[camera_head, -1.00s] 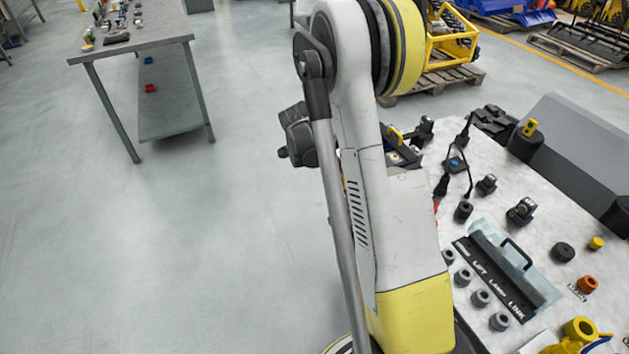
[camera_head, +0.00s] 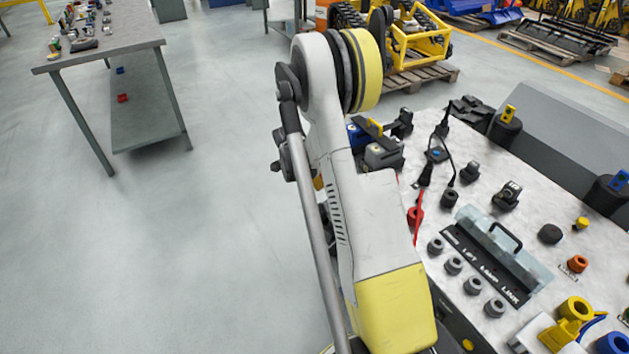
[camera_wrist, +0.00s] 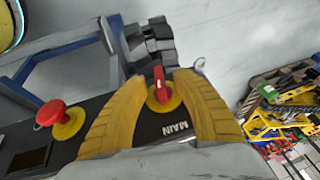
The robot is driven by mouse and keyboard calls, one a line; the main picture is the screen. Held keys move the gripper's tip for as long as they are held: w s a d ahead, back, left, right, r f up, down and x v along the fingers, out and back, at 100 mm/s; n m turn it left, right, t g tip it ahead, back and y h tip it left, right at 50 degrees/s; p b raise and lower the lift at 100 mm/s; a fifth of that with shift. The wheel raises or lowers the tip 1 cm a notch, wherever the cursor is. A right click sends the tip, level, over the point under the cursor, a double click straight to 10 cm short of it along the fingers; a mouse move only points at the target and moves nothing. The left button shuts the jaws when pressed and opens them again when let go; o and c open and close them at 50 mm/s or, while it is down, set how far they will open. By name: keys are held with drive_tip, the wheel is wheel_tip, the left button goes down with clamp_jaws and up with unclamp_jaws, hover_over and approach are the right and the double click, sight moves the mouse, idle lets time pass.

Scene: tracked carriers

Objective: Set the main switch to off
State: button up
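The main switch (camera_wrist: 160,88) shows in the wrist view as a red handle on a round yellow base, with a MAIN label (camera_wrist: 176,128) on the dark panel beside it. Its handle points nearly straight up and down in the picture. My gripper (camera_wrist: 158,82) is open, with one yellow finger on each side of the switch and a visible gap to the handle. I cannot tell how far above the panel the fingertips are. In the head view my arm is in front, and neither my gripper nor the switch shows.
A red mushroom button (camera_wrist: 52,113) on a yellow base sits left of my fingers on the same panel. A light worktop (camera_head: 480,190) with a clear-covered control strip (camera_head: 500,250) lies right of my arm. A grey table (camera_head: 115,45) stands far left; the floor between is clear.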

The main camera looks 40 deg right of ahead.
clamp_jaws()
drive_tip(key=shift+w+n+g+y, duration=0.15)
drive_tip(key=shift+n+g+y, duration=0.2)
drive_tip(key=shift+g, duration=0.55)
unclamp_jaws()
drive_tip(key=v, duration=1.2)
